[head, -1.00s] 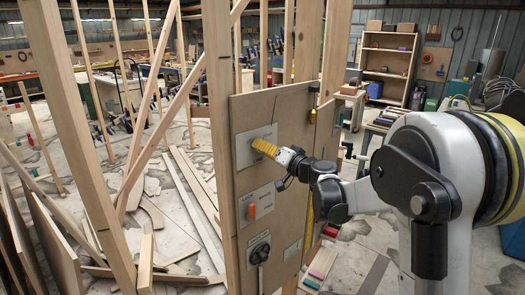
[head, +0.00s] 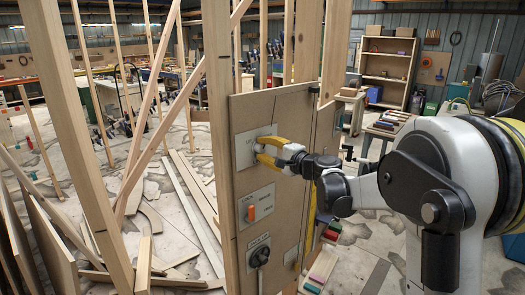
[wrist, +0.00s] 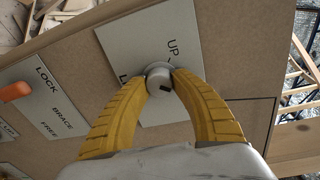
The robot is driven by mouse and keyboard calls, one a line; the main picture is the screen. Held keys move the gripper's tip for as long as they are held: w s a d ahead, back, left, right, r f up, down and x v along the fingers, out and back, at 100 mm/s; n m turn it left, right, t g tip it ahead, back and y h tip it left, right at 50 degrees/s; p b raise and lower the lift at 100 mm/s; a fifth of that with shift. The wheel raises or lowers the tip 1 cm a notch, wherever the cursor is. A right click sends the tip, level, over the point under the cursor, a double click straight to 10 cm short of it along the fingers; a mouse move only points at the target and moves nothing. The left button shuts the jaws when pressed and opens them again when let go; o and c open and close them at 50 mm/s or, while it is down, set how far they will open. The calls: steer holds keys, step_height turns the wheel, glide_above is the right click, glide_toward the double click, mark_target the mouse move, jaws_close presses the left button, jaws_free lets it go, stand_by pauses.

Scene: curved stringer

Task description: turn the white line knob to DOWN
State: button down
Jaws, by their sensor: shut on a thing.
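The line knob (wrist: 158,77) is a small pale grey-white round knob with a dark mark on its face. It sits on a light grey plate (wrist: 139,40) lettered UP, with a tick by the word; other lettering is partly covered by a finger. My gripper (wrist: 160,80) has its two yellow ribbed fingers on either side of the knob, tips against it. In the head view my gripper (head: 262,150) reaches the upper plate (head: 243,152) on the wooden panel, and the knob is mostly hidden there.
Below is a plate with an orange knob (head: 251,213), lettered LOCK, BRACE, FREE in the wrist view. Lower still is a black rotary knob (head: 260,256). A wooden post (head: 218,120) stands left of the panel. Timber lies on the floor to the left.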

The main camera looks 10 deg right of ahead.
steer(key=shift+m, duration=1.3)
steer(key=c, duration=1)
jaws_free()
steer(key=v, duration=1.1)
steer(key=shift+s+d, duration=0.3)
steer(key=shift+d, duration=0.1)
